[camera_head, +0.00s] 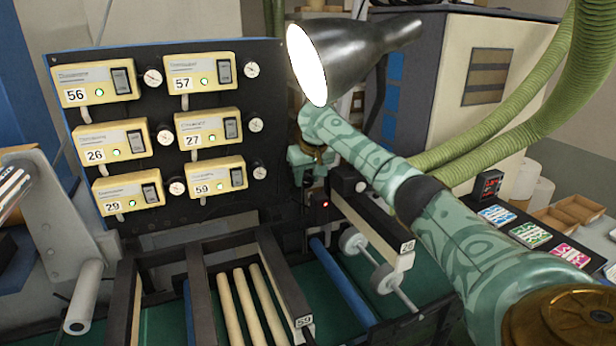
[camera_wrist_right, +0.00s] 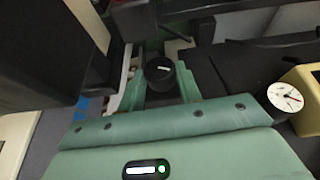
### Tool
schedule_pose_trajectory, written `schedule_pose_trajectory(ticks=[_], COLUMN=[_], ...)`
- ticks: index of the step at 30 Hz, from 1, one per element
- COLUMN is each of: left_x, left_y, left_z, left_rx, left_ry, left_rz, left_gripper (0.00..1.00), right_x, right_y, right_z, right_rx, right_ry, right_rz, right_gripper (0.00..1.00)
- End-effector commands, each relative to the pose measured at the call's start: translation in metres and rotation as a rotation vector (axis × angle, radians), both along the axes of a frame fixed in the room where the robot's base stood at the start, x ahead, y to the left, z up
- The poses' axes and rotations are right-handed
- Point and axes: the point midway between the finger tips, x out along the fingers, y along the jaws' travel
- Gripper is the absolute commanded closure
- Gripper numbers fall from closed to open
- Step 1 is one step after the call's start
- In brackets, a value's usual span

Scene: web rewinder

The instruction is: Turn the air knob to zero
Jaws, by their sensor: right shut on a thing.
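The air knob (camera_wrist_right: 159,72) is a round black knob with a short white mark on its face. In the right wrist view it sits between the two green fingers of my right gripper (camera_wrist_right: 160,88), which is shut on it. The white mark looks slightly tilted; no scale around the knob can be read. In the head view my right gripper (camera_head: 310,165) is at the right edge of the black panel, and the knob cannot be made out clearly there. My left gripper is not in view.
The black panel (camera_head: 225,125) carries several cream control boxes with numbers, switches and small round gauges. A lit lamp (camera_head: 355,55) hangs close above my right arm. Rollers and black rails (camera_head: 275,275) lie below. A gauge (camera_wrist_right: 285,97) is right of the gripper.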

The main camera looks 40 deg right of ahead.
Motion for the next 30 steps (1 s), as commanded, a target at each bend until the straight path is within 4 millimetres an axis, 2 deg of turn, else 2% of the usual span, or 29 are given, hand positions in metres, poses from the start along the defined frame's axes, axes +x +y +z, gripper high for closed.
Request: schedule_pose_trajectory(ticks=[6, 13, 30], left_x=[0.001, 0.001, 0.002], left_y=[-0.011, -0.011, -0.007], left_z=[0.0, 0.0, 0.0], left_rx=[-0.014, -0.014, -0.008], left_ry=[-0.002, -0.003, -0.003], left_rz=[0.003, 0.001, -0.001], left_gripper=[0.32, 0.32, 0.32], right_x=[0.0, 0.0, 0.003], right_y=[0.001, 0.003, 0.012], right_z=[-0.003, -0.004, -0.009], right_rx=[-0.016, -0.105, -0.588], right_ry=[0.009, 0.039, 0.196], right_rz=[0.001, 0.002, 0.001], right_gripper=[0.89, 0.89, 0.89])
